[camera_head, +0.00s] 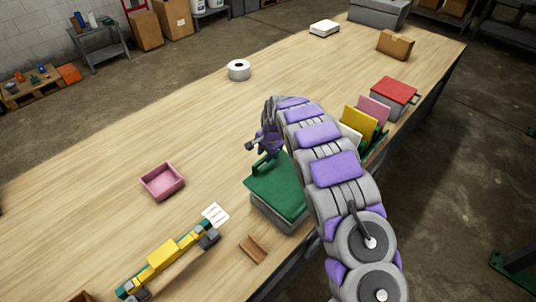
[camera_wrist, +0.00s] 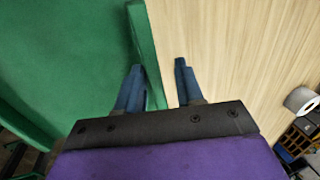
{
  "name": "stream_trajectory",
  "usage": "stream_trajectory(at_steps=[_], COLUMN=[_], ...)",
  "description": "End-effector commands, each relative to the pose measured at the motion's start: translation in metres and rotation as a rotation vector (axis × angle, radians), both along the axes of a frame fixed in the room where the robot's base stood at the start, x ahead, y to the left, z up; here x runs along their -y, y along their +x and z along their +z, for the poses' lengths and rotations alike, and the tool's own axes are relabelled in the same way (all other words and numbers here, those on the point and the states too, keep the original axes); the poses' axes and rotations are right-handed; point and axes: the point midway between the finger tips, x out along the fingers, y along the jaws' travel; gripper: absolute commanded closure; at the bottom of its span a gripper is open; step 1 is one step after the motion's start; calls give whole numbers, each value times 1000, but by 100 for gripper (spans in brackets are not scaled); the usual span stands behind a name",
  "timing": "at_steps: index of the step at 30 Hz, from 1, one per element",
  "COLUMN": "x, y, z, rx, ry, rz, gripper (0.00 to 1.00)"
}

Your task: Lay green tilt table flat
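The green tilt table (camera_head: 275,187) has a flat green top on a grey base near the front edge of the workbench. I cannot tell the exact angle of its top. My gripper (camera_head: 256,146) is at the table's far edge, beside a raised green lip (camera_head: 262,162). In the wrist view the green top (camera_wrist: 70,50) fills the left side. My open fingers (camera_wrist: 158,65) stand on either side of the green lip (camera_wrist: 147,60), with a gap on the right finger's side. My arm hides the table's right side.
On the workbench (camera_head: 110,215), a pink tray (camera_head: 162,181), a yellow level-like tool (camera_head: 165,254), a white card (camera_head: 215,215) and a brown block (camera_head: 252,249) lie left and in front. Upright colored panels (camera_head: 360,120) and a red-lidded box (camera_head: 394,92) stand right. A white roll (camera_head: 238,70) is farther back.

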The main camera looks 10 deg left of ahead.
Motion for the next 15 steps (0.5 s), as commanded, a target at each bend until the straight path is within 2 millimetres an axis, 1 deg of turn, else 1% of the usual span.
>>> stream_trajectory(at_steps=[1, 3, 15], x=[-1, 0, 5], y=[0, -1, -3], z=[0, 0, 6], rx=[1, 0, 0], ry=[1, 1, 3], rz=[1, 1, 1], gripper=[64, 57, 57])
